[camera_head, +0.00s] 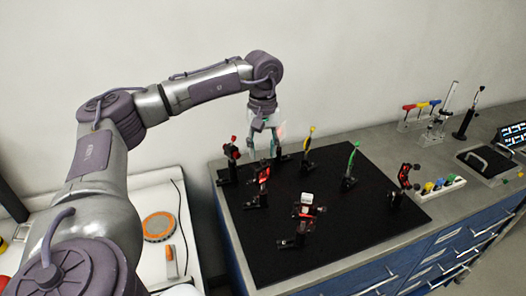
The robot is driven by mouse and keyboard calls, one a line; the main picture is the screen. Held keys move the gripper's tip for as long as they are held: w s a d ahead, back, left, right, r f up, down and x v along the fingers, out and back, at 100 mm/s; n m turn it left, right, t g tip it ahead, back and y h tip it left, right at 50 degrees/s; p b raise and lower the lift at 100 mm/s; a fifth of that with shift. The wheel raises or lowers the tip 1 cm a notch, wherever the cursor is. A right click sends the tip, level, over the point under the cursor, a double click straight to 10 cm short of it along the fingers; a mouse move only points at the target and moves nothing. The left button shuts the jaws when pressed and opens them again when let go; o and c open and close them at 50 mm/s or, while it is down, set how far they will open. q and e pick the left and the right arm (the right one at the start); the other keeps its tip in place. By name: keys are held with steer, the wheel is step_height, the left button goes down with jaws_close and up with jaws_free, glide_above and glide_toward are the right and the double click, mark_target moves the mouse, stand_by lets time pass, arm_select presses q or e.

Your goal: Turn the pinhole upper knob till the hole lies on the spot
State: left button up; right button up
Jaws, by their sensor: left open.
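My left gripper (264,148) points down over the back of the black breadboard (340,236), with its fingers apart and nothing visibly between them. A dark mount (279,158) stands right by its fingertips, partly hidden; I cannot tell whether they touch. A faint reddish glow shows beside the fingers. Black mounts with red parts stand to the left (232,160) and just in front (263,172) of the gripper. Which mount is the pinhole, its upper knob, the hole and the spot are too small to tell. My right gripper is not in view.
A yellow-topped post (308,146), a green-topped post (351,163), a mount with a white top (305,205) and a red-black mount (405,178) stand on the breadboard. Colored-handled tools (421,107) stand at the back right.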

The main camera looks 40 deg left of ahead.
arm_select(q)
steer(key=shift+f, duration=1.05)
